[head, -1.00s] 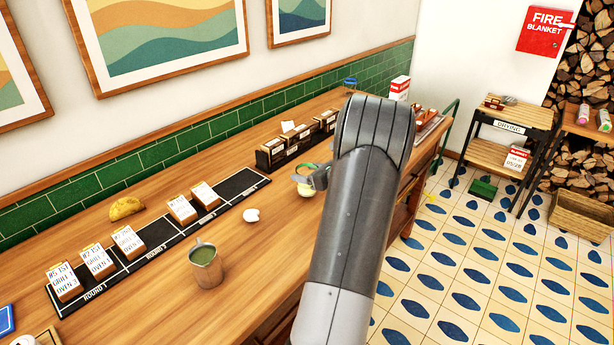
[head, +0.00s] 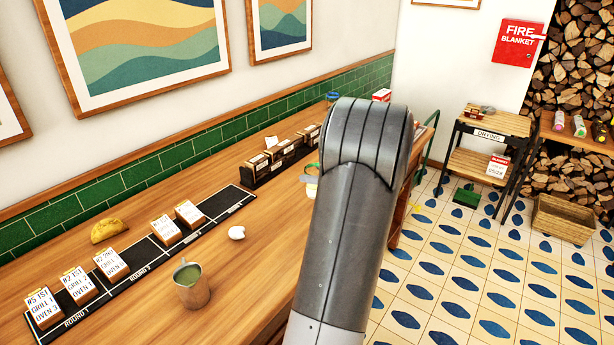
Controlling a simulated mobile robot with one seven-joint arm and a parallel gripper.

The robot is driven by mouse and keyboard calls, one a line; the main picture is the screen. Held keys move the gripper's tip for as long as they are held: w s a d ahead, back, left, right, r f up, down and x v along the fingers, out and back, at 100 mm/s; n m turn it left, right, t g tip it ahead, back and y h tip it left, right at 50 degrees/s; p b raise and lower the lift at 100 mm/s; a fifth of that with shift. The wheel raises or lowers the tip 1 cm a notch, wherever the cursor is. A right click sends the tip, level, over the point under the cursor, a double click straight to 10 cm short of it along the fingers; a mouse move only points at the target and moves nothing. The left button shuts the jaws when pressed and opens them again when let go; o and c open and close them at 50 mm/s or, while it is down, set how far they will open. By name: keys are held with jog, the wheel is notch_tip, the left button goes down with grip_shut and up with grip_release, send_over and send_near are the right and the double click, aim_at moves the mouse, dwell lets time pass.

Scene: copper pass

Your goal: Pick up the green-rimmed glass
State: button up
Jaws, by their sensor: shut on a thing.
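The green-rimmed glass (head: 311,189) shows as a small pale shape with a green rim, just left of my arm in the head view. My arm covers its right side. A small grey part of my gripper (head: 312,179) shows against the glass, and the rest of the gripper is behind my arm. The gripper is shut on the glass. I cannot tell whether the glass touches the counter (head: 262,262) or hangs above it.
A metal jug (head: 193,287), a small white object (head: 236,233) and a folded yellow item (head: 108,230) stand on the counter. A black ticket strip (head: 145,258) holds several cards. A dark ticket box (head: 270,165) stands farther back.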

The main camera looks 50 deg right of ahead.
jog(key=shift+s+d+r, duration=0.15)
jog(key=shift+s+r, duration=0.35)
jog(key=shift+s, duration=0.35)
jog(key=shift+s+d+r, duration=0.15)
jog(key=shift+s+r, duration=0.35)
jog(key=shift+s, duration=0.3)
